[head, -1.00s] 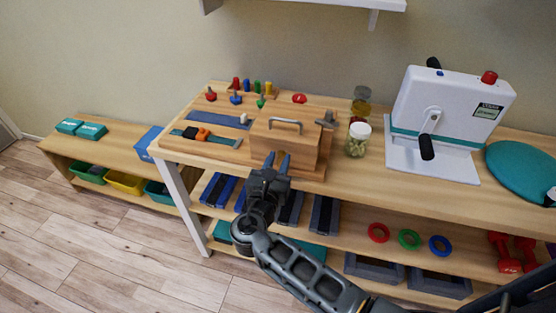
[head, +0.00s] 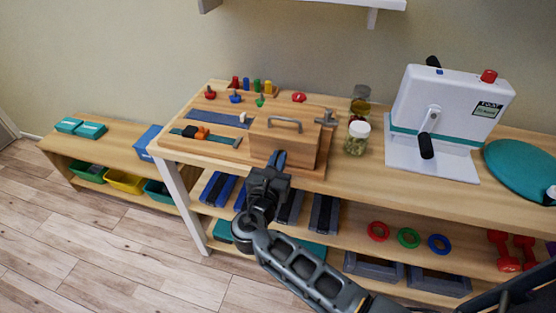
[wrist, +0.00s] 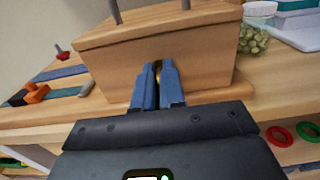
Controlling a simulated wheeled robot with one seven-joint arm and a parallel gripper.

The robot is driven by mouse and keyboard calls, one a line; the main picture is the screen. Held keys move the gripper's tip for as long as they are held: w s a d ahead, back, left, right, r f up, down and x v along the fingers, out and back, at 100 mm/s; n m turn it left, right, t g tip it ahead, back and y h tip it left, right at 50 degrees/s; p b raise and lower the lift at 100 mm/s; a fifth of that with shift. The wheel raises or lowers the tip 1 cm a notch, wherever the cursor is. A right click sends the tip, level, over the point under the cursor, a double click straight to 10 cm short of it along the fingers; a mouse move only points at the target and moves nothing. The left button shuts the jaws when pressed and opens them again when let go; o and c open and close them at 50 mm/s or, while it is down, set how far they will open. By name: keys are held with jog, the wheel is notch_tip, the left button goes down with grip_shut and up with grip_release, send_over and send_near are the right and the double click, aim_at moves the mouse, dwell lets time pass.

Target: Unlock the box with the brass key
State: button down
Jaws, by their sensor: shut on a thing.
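The wooden box (head: 280,143) with a grey bar handle (head: 285,123) on top sits at the front of the table, on a wooden board. Its front face (wrist: 205,68) fills the middle of the wrist view. My gripper (head: 278,158) is at that front face, fingers pointing into it. In the wrist view its blue fingers (wrist: 157,75) are shut on a small brass piece, the brass key (wrist: 157,67). Most of the key is hidden between the fingers. I cannot tell how far it sits in the lock or how it is turned.
A jar with a white lid (head: 357,138) stands right of the box. A white device (head: 445,115) with a crank is further right. Left of the box are a strap with an orange buckle (head: 200,132) and coloured pegs (head: 246,87). Lower shelves hold rings and weights.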

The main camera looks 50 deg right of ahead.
jog(key=shift+m, duration=0.3)
jog(key=m+b, duration=0.1)
jog(key=m, duration=0.1)
jog(key=shift+f+m+b, duration=0.15)
jog(key=shift+m+b, duration=0.25)
jog(key=m+b, duration=0.2)
jog(key=m, duration=0.2)
jog(key=shift+s+f+b, duration=0.1)
jog(key=shift+b, duration=0.3)
jog(key=shift+m+b, duration=3)
jog(key=shift+m, duration=1.1)
jog(key=c, duration=1.3)
grip_release()
